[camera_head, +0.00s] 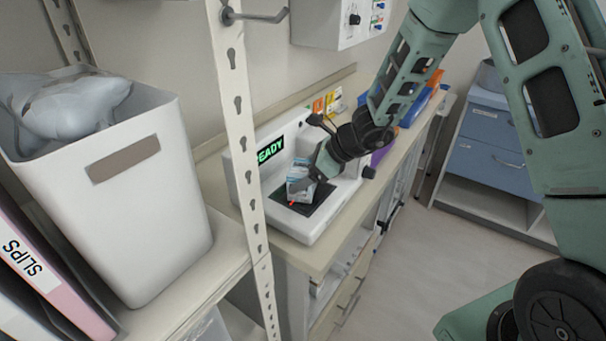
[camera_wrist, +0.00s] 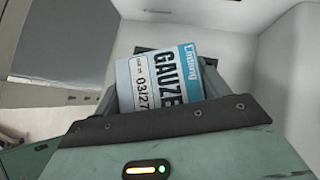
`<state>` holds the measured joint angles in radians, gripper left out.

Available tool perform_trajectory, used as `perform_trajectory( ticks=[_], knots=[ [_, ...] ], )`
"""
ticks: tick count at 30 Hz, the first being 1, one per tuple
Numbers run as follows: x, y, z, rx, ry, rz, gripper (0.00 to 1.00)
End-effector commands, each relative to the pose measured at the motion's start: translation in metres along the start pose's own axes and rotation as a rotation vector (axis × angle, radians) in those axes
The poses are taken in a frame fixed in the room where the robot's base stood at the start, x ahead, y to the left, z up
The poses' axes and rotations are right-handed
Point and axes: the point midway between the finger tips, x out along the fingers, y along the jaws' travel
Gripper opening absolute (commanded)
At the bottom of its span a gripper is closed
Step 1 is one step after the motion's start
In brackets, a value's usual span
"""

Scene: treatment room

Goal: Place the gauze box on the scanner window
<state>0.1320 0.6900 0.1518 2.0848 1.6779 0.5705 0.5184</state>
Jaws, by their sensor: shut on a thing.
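The gauze box (camera_head: 298,184) is small, white and blue, and sits in my gripper (camera_head: 312,180) over the scanner. The scanner (camera_head: 318,228) is a white unit with a green display reading "READY". Its dark scanner window (camera_head: 318,200) lies under and around the box, with a small red light at the box's lower left. I cannot tell whether the box touches the window.
A shelf upright (camera_head: 247,130) stands in front of the scanner's left side. A white bin (camera_head: 150,200) and binders (camera_head: 40,270) fill the near left shelf. Coloured boxes (camera_head: 432,90) stand farther along the counter. A blue drawer cabinet (camera_head: 488,150) is at the right, with open floor before it.

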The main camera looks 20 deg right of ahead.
Motion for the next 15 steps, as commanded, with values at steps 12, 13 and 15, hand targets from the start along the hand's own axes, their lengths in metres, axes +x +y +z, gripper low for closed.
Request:
perform_trajectory(
  ticks=[12,13,15],
  knots=[
    [0.0018,-0.0002,-0.0018,-0.001,0.0,0.0,0.91],
    [0.0018,-0.0001,-0.0018,-0.001,0.0,0.0,0.96],
    [0.0018,-0.0001,-0.0018,-0.001,0.0,0.0,0.96]
  ],
)
